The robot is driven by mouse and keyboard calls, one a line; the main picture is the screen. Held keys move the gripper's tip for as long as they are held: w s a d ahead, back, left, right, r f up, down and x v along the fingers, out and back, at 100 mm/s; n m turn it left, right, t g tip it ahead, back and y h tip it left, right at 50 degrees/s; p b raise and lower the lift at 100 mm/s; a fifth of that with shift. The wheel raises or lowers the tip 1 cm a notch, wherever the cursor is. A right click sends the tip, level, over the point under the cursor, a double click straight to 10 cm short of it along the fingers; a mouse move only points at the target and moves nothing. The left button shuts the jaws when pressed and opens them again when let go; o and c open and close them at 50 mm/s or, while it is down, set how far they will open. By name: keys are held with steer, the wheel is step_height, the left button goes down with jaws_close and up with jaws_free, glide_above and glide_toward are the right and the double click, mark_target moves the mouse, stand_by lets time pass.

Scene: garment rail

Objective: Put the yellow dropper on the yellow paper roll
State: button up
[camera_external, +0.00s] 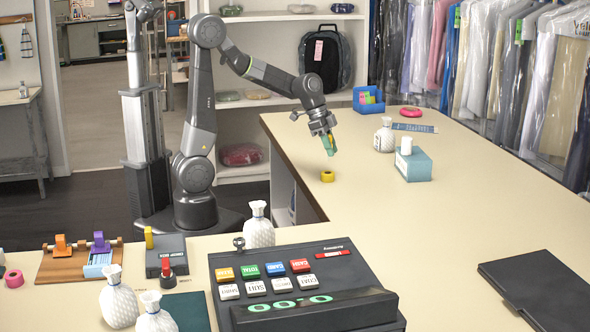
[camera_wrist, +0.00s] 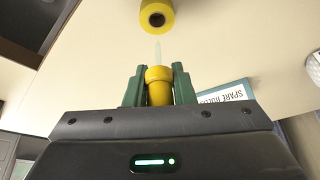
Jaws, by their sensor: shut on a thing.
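The yellow dropper (camera_wrist: 158,86) is held between the green fingers of my gripper (camera_wrist: 159,88) in the wrist view, with its pale thin tip pointing toward the yellow paper roll (camera_wrist: 157,15). In the external view my gripper (camera_external: 328,143) is above the counter, just over and behind the yellow paper roll (camera_external: 327,176). The roll lies on the counter near its inner edge, with its dark core hole showing in the wrist view. The dropper and the roll are apart. In the external view the dropper is mostly hidden by the fingers.
A cash register (camera_external: 300,285) is on the front counter. The counter around the roll is clear.

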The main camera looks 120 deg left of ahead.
steer(key=shift+f, duration=1.9)
steer(key=shift+f, duration=0.2)
steer(key=o, duration=0.9)
steer(key=shift+r, duration=0.15)
steer(key=shift+r, duration=0.25)
steer(key=v, duration=1.1)
steer(key=shift+s+r, duration=0.25)
steer(key=shift+r, duration=0.05)
